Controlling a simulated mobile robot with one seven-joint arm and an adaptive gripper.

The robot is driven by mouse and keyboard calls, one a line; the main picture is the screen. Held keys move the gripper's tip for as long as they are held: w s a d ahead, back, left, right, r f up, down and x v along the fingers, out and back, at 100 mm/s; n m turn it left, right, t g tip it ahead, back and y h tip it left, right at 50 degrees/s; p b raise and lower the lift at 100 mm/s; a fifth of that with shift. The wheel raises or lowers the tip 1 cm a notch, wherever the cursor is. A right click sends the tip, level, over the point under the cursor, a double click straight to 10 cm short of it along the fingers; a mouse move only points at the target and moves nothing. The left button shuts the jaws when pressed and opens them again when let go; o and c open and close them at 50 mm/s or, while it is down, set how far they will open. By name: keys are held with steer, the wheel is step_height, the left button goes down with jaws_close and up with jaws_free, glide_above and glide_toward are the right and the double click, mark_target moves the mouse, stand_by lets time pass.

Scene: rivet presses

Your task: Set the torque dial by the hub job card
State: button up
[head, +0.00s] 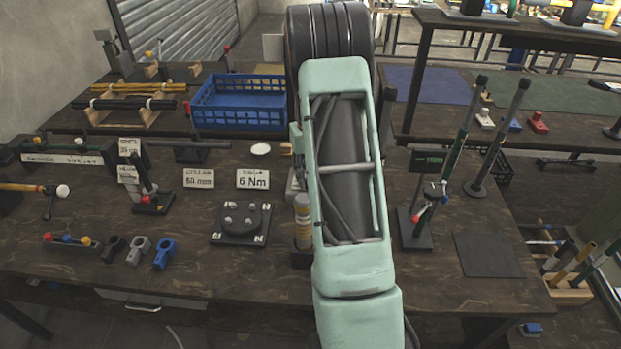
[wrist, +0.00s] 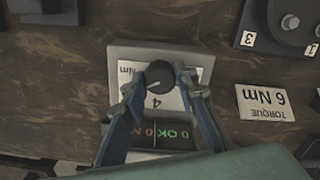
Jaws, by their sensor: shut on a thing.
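The torque dial unit (wrist: 195,55) is a grey box with a white face in the wrist view. Its dark round knob (wrist: 159,74) sits between the fingers of my gripper (wrist: 159,84), which is shut on it. A "4" and "Nm" show on the face; other marks are covered, and I cannot read the knob's pointer surely. A dark panel with coloured letters, "OK" among them, lies beside the face. The white job card (head: 253,179) reads "TORQUE 6 Nm"; it also shows upside down in the wrist view (wrist: 265,103). In the head view my arm hides my gripper and most of the dial.
A "COLLAR 50 mm" card (head: 198,178) and a dark hub fixture with bolts (head: 241,223) stand left of my arm. A yellow-grey cylinder (head: 303,220) stands close beside it. A lever press (head: 418,225) is on the right. A blue crate (head: 240,117) is behind.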

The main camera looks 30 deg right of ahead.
steer(key=o, duration=1.2)
steer(key=shift+c, duration=0.2)
step_height(320, 180, up, 12)
steer(key=shift+a+r, duration=0.1)
